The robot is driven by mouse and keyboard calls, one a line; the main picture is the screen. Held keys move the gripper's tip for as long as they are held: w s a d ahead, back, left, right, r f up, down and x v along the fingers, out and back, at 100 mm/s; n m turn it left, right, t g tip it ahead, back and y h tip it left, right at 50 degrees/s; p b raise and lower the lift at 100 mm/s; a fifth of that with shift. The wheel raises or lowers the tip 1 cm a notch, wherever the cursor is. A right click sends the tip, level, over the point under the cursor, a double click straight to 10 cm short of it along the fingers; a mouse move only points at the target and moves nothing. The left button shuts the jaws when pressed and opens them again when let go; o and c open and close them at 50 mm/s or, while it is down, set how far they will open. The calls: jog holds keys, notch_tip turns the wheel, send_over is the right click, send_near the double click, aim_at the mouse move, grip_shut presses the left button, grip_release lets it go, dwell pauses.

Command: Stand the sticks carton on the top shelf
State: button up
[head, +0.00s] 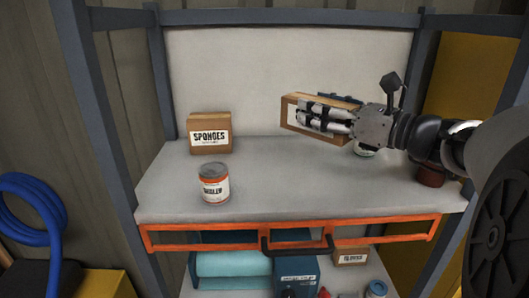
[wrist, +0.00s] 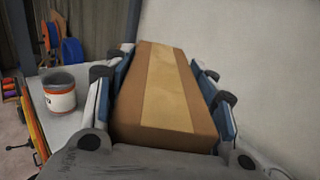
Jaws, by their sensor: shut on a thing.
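My gripper (head: 325,118) is shut on a brown carton (head: 287,112) and holds it above the top shelf (head: 270,200), towards its right side. The fingers cover most of the carton's label, so I cannot read it. In the wrist view the carton (wrist: 166,85) lies between the two finger pads, with a tan tape strip along its upper face. The top shelf is a grey board with an orange front rail.
A sponges carton (head: 210,133) stands at the shelf's back left. A filler can (head: 213,184) stands at the front left. A dark red container (head: 430,174) and a partly hidden can (head: 364,150) are at the right. The shelf's middle is clear. Grey posts (head: 97,110) frame the sides.

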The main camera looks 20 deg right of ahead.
notch_tip(320, 180, down, 13)
jog(key=shift+w+r+b, duration=0.1)
jog(key=shift+w+b, duration=0.05)
jog(key=shift+b, duration=0.2)
jog(key=shift+f, duration=0.2)
jog(key=o, duration=1.4)
jog(key=shift+c, duration=0.2)
jog(key=shift+r, duration=0.15)
jog(key=b+v, duration=0.1)
jog(key=v, duration=1.1)
